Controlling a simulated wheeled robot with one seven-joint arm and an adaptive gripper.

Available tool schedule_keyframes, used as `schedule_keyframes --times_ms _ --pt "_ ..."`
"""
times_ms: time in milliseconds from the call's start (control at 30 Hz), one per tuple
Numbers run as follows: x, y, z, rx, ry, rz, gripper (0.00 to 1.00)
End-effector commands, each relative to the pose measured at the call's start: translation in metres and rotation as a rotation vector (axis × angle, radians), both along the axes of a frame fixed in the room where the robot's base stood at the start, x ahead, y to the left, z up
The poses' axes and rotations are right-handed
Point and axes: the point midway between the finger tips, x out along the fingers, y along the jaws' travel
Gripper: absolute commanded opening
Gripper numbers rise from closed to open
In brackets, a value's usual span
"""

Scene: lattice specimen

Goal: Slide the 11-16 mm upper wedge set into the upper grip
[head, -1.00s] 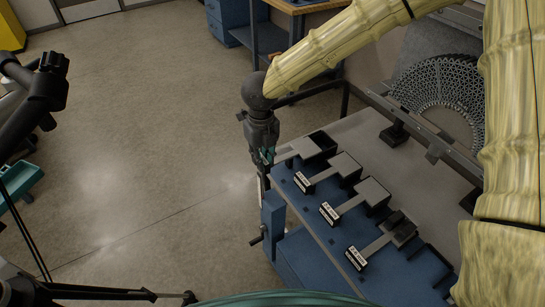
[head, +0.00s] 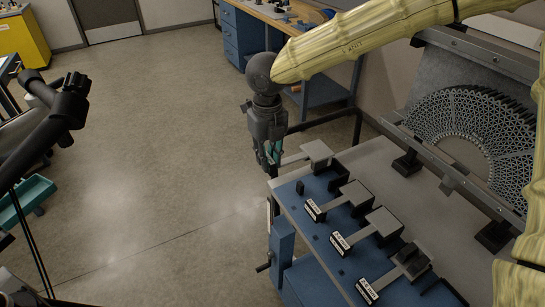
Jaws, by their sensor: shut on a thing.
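The wedge set's flat grey head (head: 318,151) sticks out to the right of my fingers, over the far end of the blue rack (head: 325,215). Its label is hidden, so I cannot read its size. It seems raised clear of the rack, though the gap below is hard to judge. The upper grip cannot be made out in this view.
Three more labelled wedge sets (head: 352,196) (head: 380,223) (head: 410,262) lie in a row on the rack. A curved lattice specimen (head: 465,125) stands behind a metal rail (head: 455,178) at the right. Open floor (head: 170,150) lies left of the bench.

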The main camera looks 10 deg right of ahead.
Motion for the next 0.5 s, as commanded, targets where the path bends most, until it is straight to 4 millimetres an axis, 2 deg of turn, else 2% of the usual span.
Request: schedule_keyframes --times_ms 500 --pt "-0.008 0.023 0.021 0.0 -0.001 0.002 0.0"
